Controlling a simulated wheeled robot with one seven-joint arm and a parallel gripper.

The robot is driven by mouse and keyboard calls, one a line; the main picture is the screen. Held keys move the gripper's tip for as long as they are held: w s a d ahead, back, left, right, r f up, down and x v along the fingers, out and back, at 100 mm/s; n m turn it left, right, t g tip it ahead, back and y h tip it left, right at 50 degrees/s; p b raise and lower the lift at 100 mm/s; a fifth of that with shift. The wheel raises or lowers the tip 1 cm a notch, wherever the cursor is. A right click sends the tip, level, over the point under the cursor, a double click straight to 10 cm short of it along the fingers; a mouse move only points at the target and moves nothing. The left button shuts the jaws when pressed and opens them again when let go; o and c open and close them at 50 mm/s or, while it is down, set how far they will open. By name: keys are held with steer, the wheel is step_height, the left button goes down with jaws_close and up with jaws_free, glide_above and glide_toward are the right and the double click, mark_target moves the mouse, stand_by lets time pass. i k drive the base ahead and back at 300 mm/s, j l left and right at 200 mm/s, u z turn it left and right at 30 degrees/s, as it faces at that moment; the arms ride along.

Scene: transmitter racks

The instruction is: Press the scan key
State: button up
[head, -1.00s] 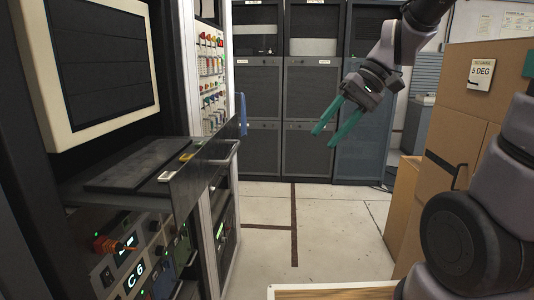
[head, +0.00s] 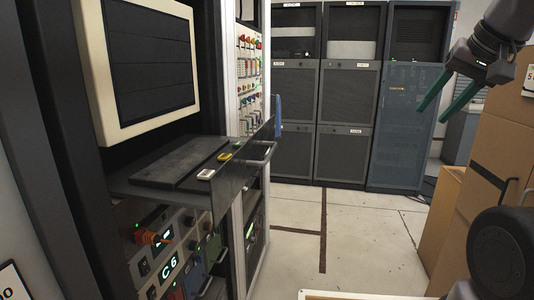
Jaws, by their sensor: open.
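A dark pull-out shelf (head: 150,189) juts from the left rack below a monitor. Three small keys or buttons sit in a row by its right edge: a white one (head: 206,174) nearest, a yellow one (head: 225,156) behind it, and a green one (head: 236,145) farthest. Their lettering is too small to read, so I cannot tell which is the scan key. My gripper (head: 432,115) is at the upper right with its two green fingers apart and empty. It is well to the right of the shelf and touches nothing.
The cream-framed monitor (head: 150,68) stands above the shelf. A panel with an orange-tipped connector (head: 154,237) is below it. A handle (head: 262,156) sticks out at the shelf's right. Cardboard boxes (head: 493,160) stand at right. The floor (head: 370,225) between is clear.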

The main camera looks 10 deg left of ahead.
mark_target(205, 175)
steer(key=k+j+u, duration=0.2)
steer(key=j+u, duration=0.2)
steer(key=k+j+u, duration=0.2)
steer(key=u, duration=0.25)
steer(key=j, duration=0.1)
